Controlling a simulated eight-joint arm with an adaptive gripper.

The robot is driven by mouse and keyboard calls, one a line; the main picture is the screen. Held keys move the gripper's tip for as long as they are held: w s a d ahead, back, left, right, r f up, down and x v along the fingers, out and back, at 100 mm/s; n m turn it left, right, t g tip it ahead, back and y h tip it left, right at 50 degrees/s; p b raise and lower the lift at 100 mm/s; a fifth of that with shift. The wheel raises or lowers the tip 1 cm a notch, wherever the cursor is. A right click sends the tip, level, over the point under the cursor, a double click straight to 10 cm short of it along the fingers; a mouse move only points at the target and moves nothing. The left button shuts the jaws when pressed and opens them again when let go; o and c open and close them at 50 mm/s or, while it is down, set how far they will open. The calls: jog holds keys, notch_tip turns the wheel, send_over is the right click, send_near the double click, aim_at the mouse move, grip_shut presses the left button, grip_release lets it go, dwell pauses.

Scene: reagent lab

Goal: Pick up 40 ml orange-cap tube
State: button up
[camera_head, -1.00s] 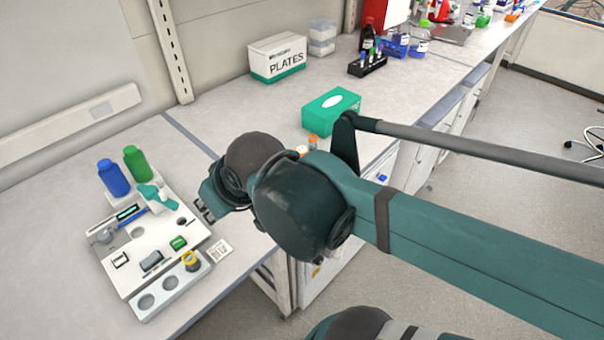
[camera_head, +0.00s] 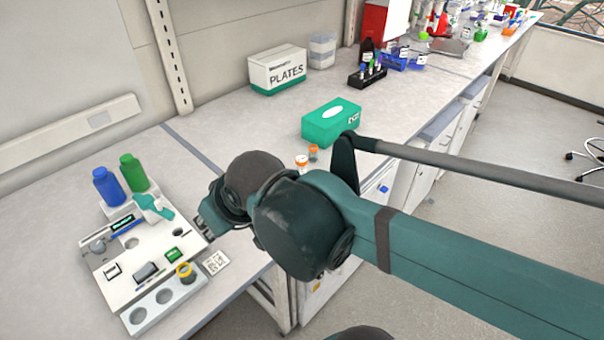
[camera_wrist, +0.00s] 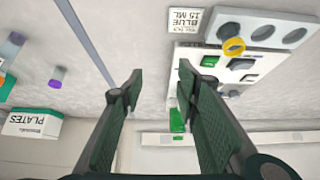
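Two small orange-capped containers stand close together on the bench in the head view, the nearer one (camera_head: 302,161) just in front of the farther one (camera_head: 313,152). They are in front of the green tissue box and just beyond my arm. I cannot read their volumes. My gripper (camera_wrist: 157,86) is open and empty in the wrist view, its two fingers spread above the bench. In the head view my gripper is left of the orange caps, beside the white instrument station, and partly hidden by my arm.
The white station (camera_head: 128,285) holds a yellow-capped tube (camera_head: 185,271). Blue (camera_head: 109,187) and green (camera_head: 133,173) bottles stand behind it. The green tissue box (camera_head: 331,123), the PLATES box (camera_head: 278,70) and a black tube rack (camera_head: 367,76) are farther back. Bench between station and PLATES box is clear.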

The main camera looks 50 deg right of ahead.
jog(key=shift+o, duration=0.5)
notch_tip(320, 180, up, 5)
jog(key=m+g+p, duration=0.7)
jog(key=m+p, duration=0.9)
jog(key=p, duration=0.4)
send_over(302, 159)
jog(key=shift+d+r, duration=0.1)
notch_tip(302, 159, down, 5)
jog(key=shift+r+b, duration=0.1)
jog(key=shift+b, duration=0.25)
jog(key=shift+f, duration=0.7)
jog(key=shift+f, duration=1.3)
